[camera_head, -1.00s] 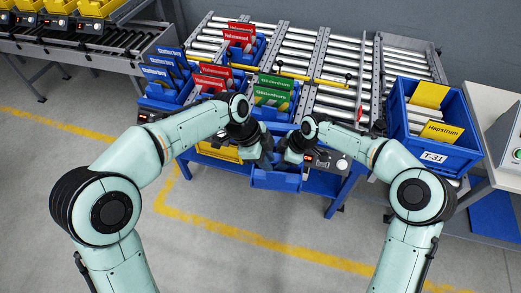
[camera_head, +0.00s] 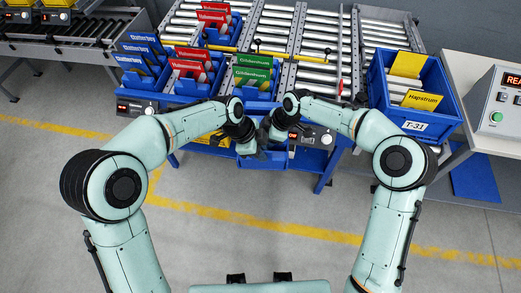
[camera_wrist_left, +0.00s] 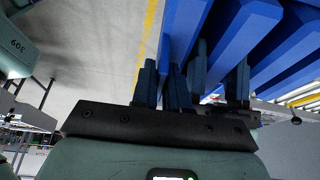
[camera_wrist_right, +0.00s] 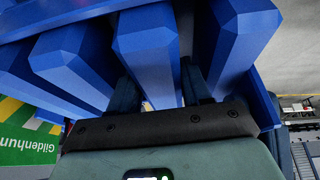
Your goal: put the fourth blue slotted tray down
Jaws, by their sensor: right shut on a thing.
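The blue slotted tray fills much of both wrist views as thick blue dividers, close to the fingers in the left wrist view (camera_wrist_left: 238,38) and the right wrist view (camera_wrist_right: 145,45). In the head view it is largely hidden by my grippers at the near edge of the roller table. My right gripper (camera_head: 272,137) is shut on the tray, with blue between its fingers in its wrist view. My left gripper (camera_head: 250,140) is close beside it; its fingers stand apart around a blue part of the tray, and firm contact does not show.
Blue trays with blue cards (camera_head: 140,62), red cards (camera_head: 190,68) and green cards (camera_head: 252,72) stand on the roller table. A blue crate T-31 (camera_head: 415,125) is at the right. Bare rollers (camera_head: 315,72) lie between. Yellow bars (camera_head: 210,46) cross the rollers.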

